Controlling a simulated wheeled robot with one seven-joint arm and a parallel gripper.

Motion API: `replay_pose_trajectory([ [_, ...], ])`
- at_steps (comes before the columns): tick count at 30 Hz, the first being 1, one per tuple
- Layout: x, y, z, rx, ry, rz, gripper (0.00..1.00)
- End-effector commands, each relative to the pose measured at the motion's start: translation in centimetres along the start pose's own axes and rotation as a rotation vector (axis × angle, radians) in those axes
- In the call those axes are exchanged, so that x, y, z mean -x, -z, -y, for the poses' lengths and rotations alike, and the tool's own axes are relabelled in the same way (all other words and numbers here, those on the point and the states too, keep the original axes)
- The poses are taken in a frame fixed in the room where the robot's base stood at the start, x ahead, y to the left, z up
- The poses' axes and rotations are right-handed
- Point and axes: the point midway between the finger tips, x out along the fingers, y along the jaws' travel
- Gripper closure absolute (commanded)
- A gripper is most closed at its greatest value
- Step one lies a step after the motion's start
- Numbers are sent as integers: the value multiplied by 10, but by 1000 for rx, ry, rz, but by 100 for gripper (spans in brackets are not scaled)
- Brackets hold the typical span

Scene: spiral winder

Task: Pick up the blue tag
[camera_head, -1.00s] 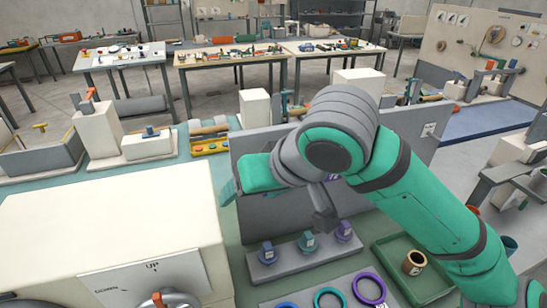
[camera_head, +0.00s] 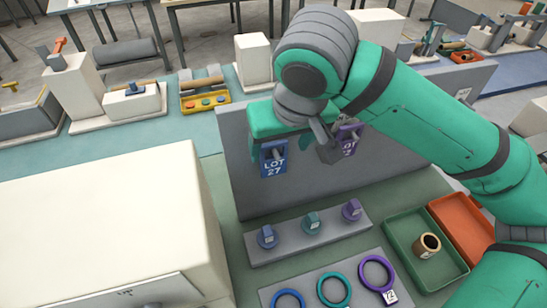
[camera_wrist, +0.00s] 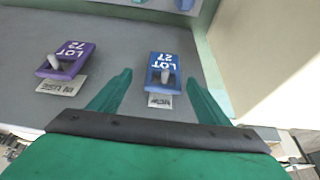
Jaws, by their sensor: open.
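The blue tag (camera_head: 273,160), marked "LOT 27", hangs on a grey peg on the upright grey panel (camera_head: 240,185). In the wrist view the blue tag (camera_wrist: 153,72) shows upside down, with the peg through it and a white label beside it. My gripper (camera_wrist: 159,78) is open and empty. Its two teal fingers reach toward the panel, one on either side of the blue tag in the picture. I cannot tell how far they are from it. In the head view my arm hides much of the gripper.
A purple tag, "LOT 72" (camera_wrist: 68,60), hangs on another peg beside the blue one. Below the panel are a grey block with several knobs (camera_head: 290,243) and coloured rings (camera_head: 333,289). A green tray (camera_head: 400,257) and red tray (camera_head: 462,228) lie right. A large cream housing (camera_head: 90,220) stands left.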

Motion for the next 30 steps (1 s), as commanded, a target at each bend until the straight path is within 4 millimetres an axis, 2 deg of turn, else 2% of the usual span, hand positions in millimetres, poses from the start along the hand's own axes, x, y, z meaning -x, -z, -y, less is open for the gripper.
replay_pose_trajectory([
  [7, -16, 0, 2, 2, 0, 0, 30],
  [16, -55, 2, 8, 3, 1, 0, 30],
  [25, -60, 2, 8, 3, 1, -1, 30],
  [26, -60, 2, 8, 3, 1, -1, 34],
  [30, -59, 2, 7, 1, 0, -1, 68],
])
